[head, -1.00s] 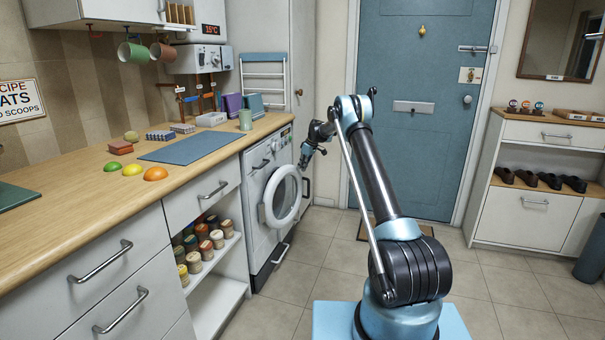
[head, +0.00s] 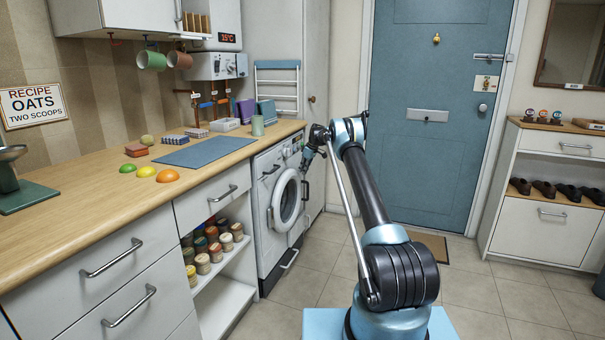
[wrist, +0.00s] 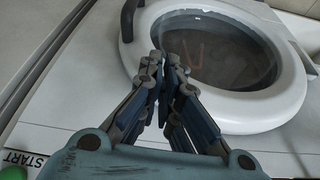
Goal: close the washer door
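The washer (head: 268,240) stands under the worktop, white, with its round door (head: 277,212) on the front. The door has a white ring, dark glass and a dark handle at its left. It sits close to the washer front; I cannot tell whether it is fully shut. My gripper (head: 304,168) is by the upper right of the door in the head view. In the wrist view my gripper (wrist: 164,58) has its fingers drawn together with nothing between them, over the door ring (wrist: 270,118). Whether the tips touch the door is unclear.
The worktop (head: 95,206) runs along the left, above drawers and an open shelf of jars (head: 215,243). A tall white cabinet (head: 318,110) stands just beyond the washer. The tiled floor (head: 320,258) in front is clear. A shoe cabinet (head: 540,228) stands at right.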

